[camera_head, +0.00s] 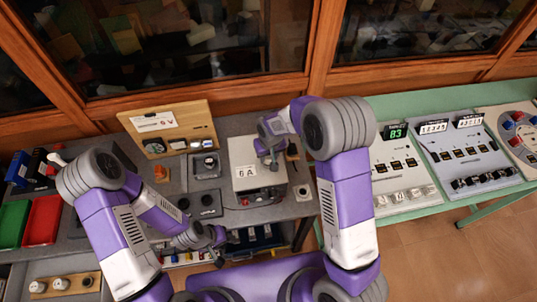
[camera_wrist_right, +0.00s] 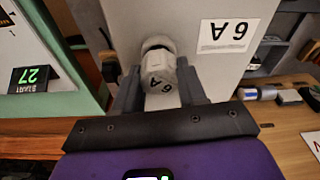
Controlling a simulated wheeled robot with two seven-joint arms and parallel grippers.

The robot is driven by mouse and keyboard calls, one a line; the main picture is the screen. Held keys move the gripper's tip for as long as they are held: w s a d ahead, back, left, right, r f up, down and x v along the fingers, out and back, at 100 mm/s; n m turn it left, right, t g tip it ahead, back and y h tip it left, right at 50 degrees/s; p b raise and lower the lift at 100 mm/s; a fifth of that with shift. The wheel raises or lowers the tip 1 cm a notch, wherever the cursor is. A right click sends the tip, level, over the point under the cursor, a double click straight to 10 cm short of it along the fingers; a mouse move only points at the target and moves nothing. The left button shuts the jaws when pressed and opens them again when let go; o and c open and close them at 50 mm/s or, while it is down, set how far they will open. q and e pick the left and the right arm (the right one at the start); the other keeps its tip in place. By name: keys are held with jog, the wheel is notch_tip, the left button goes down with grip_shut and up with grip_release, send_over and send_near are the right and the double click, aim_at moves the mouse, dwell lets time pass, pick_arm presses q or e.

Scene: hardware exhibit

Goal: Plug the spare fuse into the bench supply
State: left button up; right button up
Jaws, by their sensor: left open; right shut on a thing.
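The bench supply (camera_head: 243,150) is a pale grey box with a "6 A" label, standing on the grey bench; its pale panel (camera_wrist_right: 214,72) fills the middle of the right wrist view. My right gripper (camera_head: 270,152) is at the box and shut on the spare fuse (camera_wrist_right: 160,72), a whitish round piece marked "6 A". The fuse's far end meets a dark-rimmed round spot on the panel; I cannot tell how deep it sits. My left gripper (camera_head: 212,240) is open and empty, low near the front edge of the bench.
A wooden board (camera_head: 170,128) with a label stands at the back left of the bench. Green and red bins (camera_head: 42,222) lie at the left. Control panels (camera_head: 400,178) stand on a green table at the right. Wooden-framed windows close off the back.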

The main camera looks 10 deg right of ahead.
jog(key=shift+f+b, duration=0.55)
jog(key=shift+b, duration=0.05)
dwell(1.2)
jog(key=o, duration=1.6)
jog(key=shift+r, duration=0.15)
jog(key=shift+r+p, duration=2.2)
jog(key=shift+r, duration=1.25)
jog(key=shift+f, duration=0.1)
